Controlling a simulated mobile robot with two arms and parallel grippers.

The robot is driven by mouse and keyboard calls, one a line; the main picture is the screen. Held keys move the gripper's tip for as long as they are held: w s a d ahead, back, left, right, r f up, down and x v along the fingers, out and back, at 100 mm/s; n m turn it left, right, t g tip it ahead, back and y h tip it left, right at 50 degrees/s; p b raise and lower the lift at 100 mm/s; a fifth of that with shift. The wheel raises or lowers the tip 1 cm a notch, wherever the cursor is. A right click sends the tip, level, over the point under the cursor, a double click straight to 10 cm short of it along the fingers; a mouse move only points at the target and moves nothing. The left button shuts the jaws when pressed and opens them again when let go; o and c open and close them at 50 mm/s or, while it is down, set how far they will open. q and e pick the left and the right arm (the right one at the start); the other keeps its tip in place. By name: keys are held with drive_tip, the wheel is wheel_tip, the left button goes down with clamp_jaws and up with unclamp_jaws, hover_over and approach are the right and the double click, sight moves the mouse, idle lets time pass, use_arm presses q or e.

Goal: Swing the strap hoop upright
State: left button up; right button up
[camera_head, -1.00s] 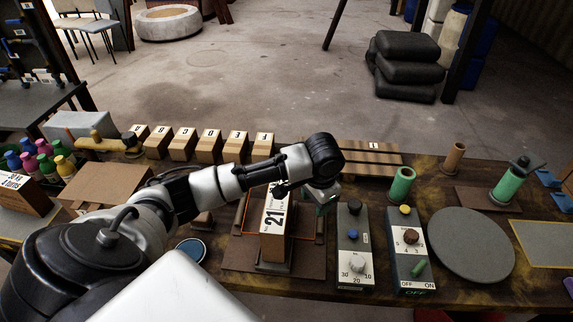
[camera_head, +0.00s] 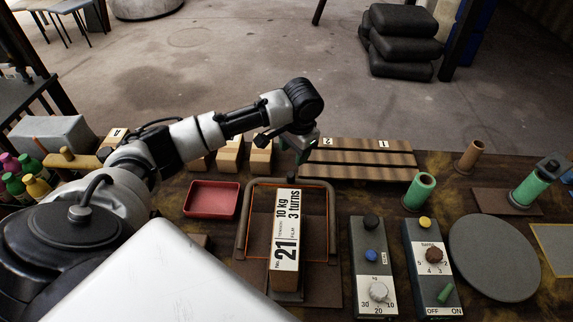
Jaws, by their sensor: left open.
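The strap hoop (camera_head: 240,232), a brown rounded frame, surrounds a box labelled 21 (camera_head: 285,245) on a brown base board (camera_head: 322,290). Its crossbar is at the far end of the box. It appears low, but I cannot tell its exact tilt. A thin orange line runs inside it. My left gripper (camera_head: 302,153) is open, pointing down just beyond the crossbar. It appears apart from the bar, and its fingertips are small and partly hidden by the wrist. My right gripper is not in view.
A red tray (camera_head: 211,199) lies left of the hoop. Two control boxes, one with a blue knob (camera_head: 371,256) and one with a green lever (camera_head: 444,294), stand right. A slatted rack (camera_head: 360,158) lies behind, and a round grey disc (camera_head: 494,258) is farther right.

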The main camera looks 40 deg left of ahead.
sight(292, 174)
use_arm(q)
drive_tip(key=f, duration=0.4)
drive_tip(key=shift+s+d, duration=0.2)
drive_tip(key=shift+s, duration=0.1)
drive_tip(key=f, duration=0.2)
drive_tip(key=a+f, duration=0.1)
drive_tip(key=f, duration=0.1)
drive_tip(key=shift+w+f, duration=0.2)
drive_tip(key=shift+f, duration=0.8)
drive_tip(key=c, duration=0.5)
clamp_jaws()
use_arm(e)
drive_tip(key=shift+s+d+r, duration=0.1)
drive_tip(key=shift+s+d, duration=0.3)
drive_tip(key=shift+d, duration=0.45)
